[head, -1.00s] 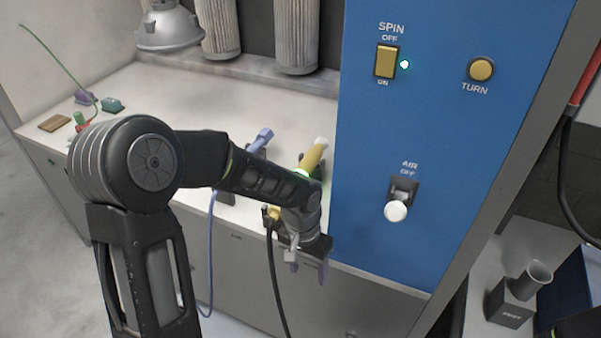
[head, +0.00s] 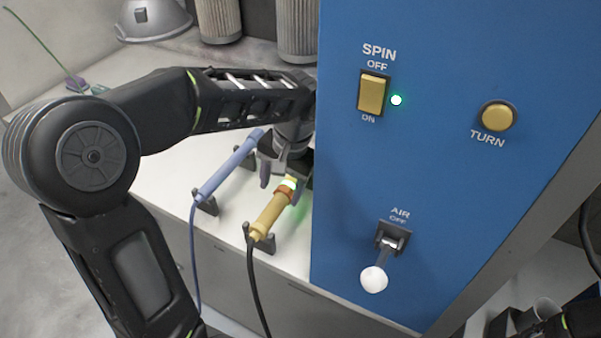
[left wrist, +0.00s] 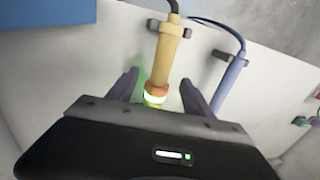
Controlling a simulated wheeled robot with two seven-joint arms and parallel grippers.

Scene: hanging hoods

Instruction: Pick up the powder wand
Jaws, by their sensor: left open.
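A yellow wand (head: 270,213) with an orange band, a glowing green-white ring and a black hose rests in a holder on the white bench. A blue wand (head: 229,167) with a blue hose rests in holders to its left. No label shows which one is the powder wand. My left gripper (head: 282,180) is open at the far end of the yellow wand. In the left wrist view, the fingers of this gripper (left wrist: 160,90) stand on either side of the yellow wand (left wrist: 165,55), with gaps visible. The blue wand (left wrist: 232,78) lies outside the fingers. My right gripper is out of view.
A blue panel (head: 440,180) with a SPIN switch (head: 372,92), a TURN button (head: 497,116) and an AIR lever (head: 375,278) stands close to the right of my left gripper.

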